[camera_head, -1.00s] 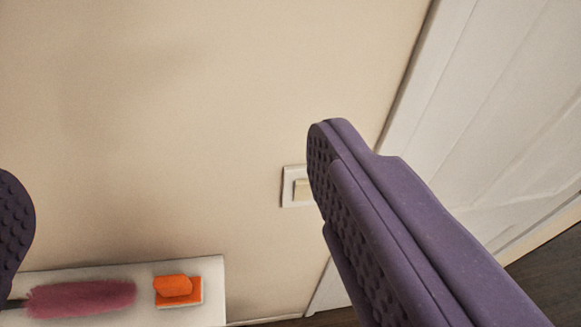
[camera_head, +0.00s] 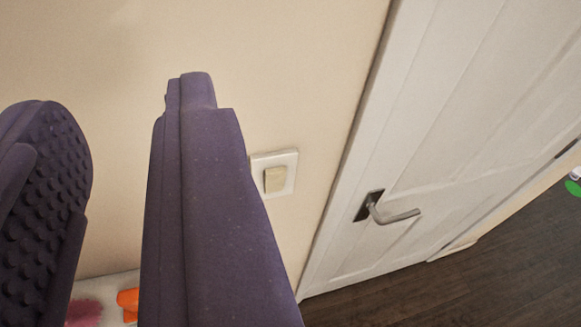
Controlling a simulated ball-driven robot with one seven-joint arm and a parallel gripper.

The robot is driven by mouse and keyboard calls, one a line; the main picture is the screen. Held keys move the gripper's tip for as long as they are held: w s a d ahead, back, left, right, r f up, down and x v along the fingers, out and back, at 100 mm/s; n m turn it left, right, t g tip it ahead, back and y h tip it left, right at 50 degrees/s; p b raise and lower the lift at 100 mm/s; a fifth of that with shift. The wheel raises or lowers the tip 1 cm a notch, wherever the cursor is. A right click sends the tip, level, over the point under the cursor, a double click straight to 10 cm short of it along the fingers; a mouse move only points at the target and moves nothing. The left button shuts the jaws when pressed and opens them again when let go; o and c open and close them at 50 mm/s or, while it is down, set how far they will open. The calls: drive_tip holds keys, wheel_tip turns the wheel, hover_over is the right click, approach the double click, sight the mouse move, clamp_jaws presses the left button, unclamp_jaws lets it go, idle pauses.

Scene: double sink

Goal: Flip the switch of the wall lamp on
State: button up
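The wall switch (camera_head: 275,179) is a cream rocker in a white square plate on the beige wall, in the middle of the view. My gripper (camera_head: 130,125) is in front of the wall, to the left of the switch. Its two purple fingers are apart with nothing between them. The right finger stands just left of the plate in the picture and overlaps its left edge. I cannot tell whether it touches the wall. The wall lamp itself is not in view.
A white door (camera_head: 420,130) with a dark-plated metal handle (camera_head: 385,212) is to the right. Dark wooden floor (camera_head: 440,285) lies below it. At lower left, a white surface holds an orange object (camera_head: 128,300) and a pink duster (camera_head: 83,313), both partly hidden by my fingers.

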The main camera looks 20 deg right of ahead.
drive_tip(key=shift+m+h, duration=0.3)
drive_tip(key=shift+h, duration=0.5)
drive_tip(key=w+d+f, duration=0.1)
drive_tip(key=w+f, duration=0.1)
drive_tip(key=f, duration=0.1)
drive_tip(key=w+d+f, duration=0.2)
drive_tip(key=f, duration=0.1)
drive_tip(key=w+d+f+p, duration=0.1)
drive_tip(key=w+d+f, duration=0.1)
drive_tip(key=f, duration=0.1)
drive_tip(key=shift+w+f, duration=0.35)
drive_tip(key=shift+w, duration=0.05)
clamp_jaws()
drive_tip(key=d+f+t+p, duration=0.15)
drive_tip(key=d+f, duration=0.25)
drive_tip(key=f, duration=1)
drive_tip(key=s+f+t+y, duration=0.1)
drive_tip(key=s+f+t, duration=0.1)
drive_tip(key=s+f, duration=0.3)
wheel_tip(320, 180, down, 3)
drive_tip(key=shift+d+r, duration=0.15)
drive_tip(key=shift+d, duration=0.2)
